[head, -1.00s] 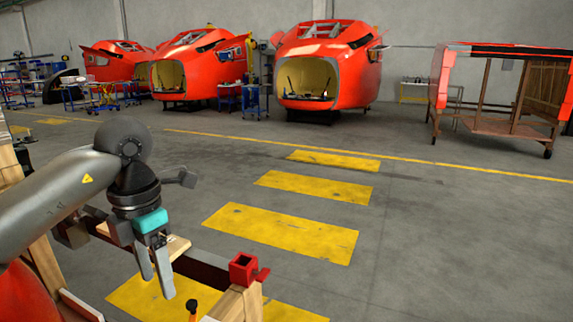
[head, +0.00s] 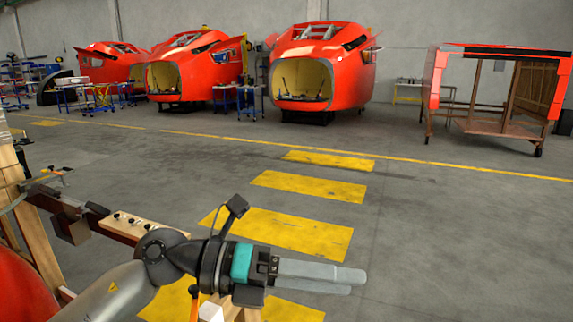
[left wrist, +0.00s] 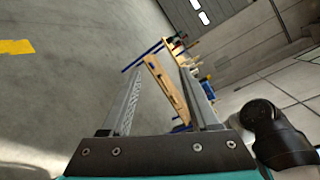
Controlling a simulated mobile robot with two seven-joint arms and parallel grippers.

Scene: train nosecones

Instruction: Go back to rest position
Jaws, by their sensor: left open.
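My left gripper (head: 358,280) is in the lower middle of the head view, at the end of my grey arm. Its fingers point to the right and it holds nothing. In the left wrist view the two fingers (left wrist: 160,95) stand apart with nothing between them but distant background. The gripper is in front of the yellow floor stripes and above a wooden frame. My right gripper is not in view.
A wooden frame with a dark rail (head: 105,222) stands close at lower left, and a pale block with small dark pieces (head: 140,225) sits on it. Red nosecones (head: 345,75) and a wheeled red-and-wood cart (head: 480,135) stand far back. The floor at right is clear.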

